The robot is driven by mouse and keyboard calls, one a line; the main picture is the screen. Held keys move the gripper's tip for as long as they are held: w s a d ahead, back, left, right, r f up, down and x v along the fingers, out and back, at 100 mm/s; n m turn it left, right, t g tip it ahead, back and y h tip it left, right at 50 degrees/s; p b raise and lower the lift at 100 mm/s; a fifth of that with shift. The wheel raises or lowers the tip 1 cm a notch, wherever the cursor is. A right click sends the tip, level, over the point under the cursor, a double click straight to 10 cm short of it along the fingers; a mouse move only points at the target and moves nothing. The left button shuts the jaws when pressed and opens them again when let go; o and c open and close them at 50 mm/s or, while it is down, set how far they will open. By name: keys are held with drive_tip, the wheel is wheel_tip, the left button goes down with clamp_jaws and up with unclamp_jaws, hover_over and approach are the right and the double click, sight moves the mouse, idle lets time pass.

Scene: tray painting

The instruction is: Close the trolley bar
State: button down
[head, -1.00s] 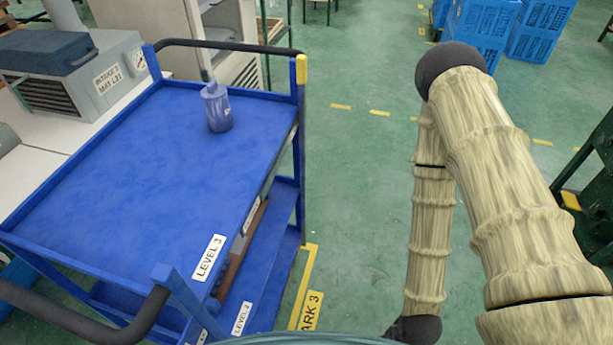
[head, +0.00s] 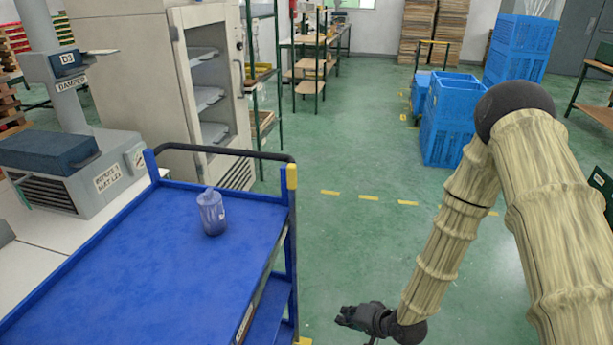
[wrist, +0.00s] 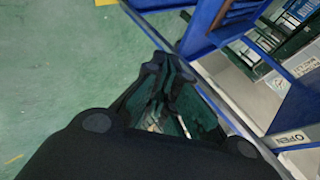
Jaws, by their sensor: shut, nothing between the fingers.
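The blue trolley (head: 120,262) stands at the left in the head view. At its far right corner is a blue upright piece with a yellow end (head: 291,176); I cannot tell for sure whether this is the trolley bar. A black handle (head: 225,152) spans the far end. My gripper (head: 342,317) is shut and empty, low over the floor, to the right of the trolley and apart from it. In the wrist view my gripper (wrist: 158,68) shows close to a blue frame part (wrist: 203,30); I cannot tell whether they touch.
A purplish bottle (head: 212,212) stands on the trolley top. Left of the trolley is a white table with a grey machine (head: 75,170), and behind it an open cabinet (head: 205,90). Blue crates (head: 452,120) stand farther back. Green floor (head: 340,235) is clear between.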

drive_tip(key=w+r+t+y+p, duration=0.1)
drive_tip(key=w+r+y+p, duration=0.15)
drive_tip(key=w+r, duration=0.65)
drive_tip(key=w+a+r+m+t+y+p, duration=0.1)
drive_tip(key=w+r+y, duration=0.25)
drive_tip(key=r, duration=1.15)
drive_tip(key=w+r+t+y+p, duration=0.1)
drive_tip(key=w+r+y, duration=0.1)
drive_tip(key=w+r, duration=0.7)
drive_tip(key=a+r+p, duration=0.2)
drive_tip(key=a+p, duration=0.1)
drive_tip(key=a, duration=0.6)
drive_tip(key=shift+s+a+r, duration=0.15)
drive_tip(key=shift+s+a, duration=0.1)
drive_tip(key=shift+s, duration=0.15)
